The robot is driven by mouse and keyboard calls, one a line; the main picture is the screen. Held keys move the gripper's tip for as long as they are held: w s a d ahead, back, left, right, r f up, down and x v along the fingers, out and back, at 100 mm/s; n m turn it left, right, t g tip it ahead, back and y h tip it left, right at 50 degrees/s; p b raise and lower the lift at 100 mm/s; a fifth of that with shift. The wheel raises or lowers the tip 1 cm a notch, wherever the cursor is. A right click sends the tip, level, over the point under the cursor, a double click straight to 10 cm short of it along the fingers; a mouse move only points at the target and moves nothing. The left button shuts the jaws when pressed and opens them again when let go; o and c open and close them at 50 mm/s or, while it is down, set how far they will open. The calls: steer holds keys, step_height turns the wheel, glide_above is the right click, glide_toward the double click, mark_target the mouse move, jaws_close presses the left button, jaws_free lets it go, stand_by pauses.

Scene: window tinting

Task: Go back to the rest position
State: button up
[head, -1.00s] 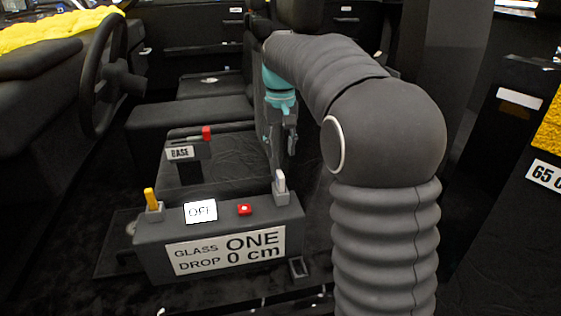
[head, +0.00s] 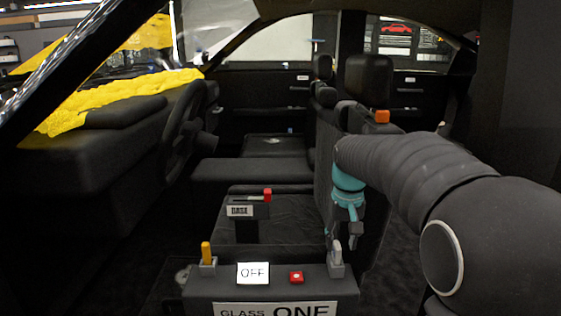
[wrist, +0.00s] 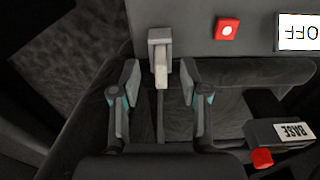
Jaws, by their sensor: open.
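My gripper (head: 345,238) hangs from its teal wrist and points down, just behind the right end of the control box. In the wrist view my gripper (wrist: 160,82) has its two fingers well apart with nothing held. A light grey lever (wrist: 160,62) shows between the fingers, and it also stands at the right end of the box in the head view (head: 337,256). I see no finger touching it. The dark control box (head: 200,287) carries a yellow lever (head: 206,253), a screen reading OFF (head: 253,273) and a red button (head: 296,277).
Behind the box is a small stand labelled BASE (head: 240,211) with a red-tipped lever (head: 267,195). A steering wheel (head: 181,125) is at the left and a seat back (head: 325,155) lies close behind the gripper. A yellow cloth (head: 115,95) covers the dashboard.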

steer(key=s+t, duration=0.4)
steer(key=s, duration=2.3)
steer(key=shift+f+t, duration=0.4)
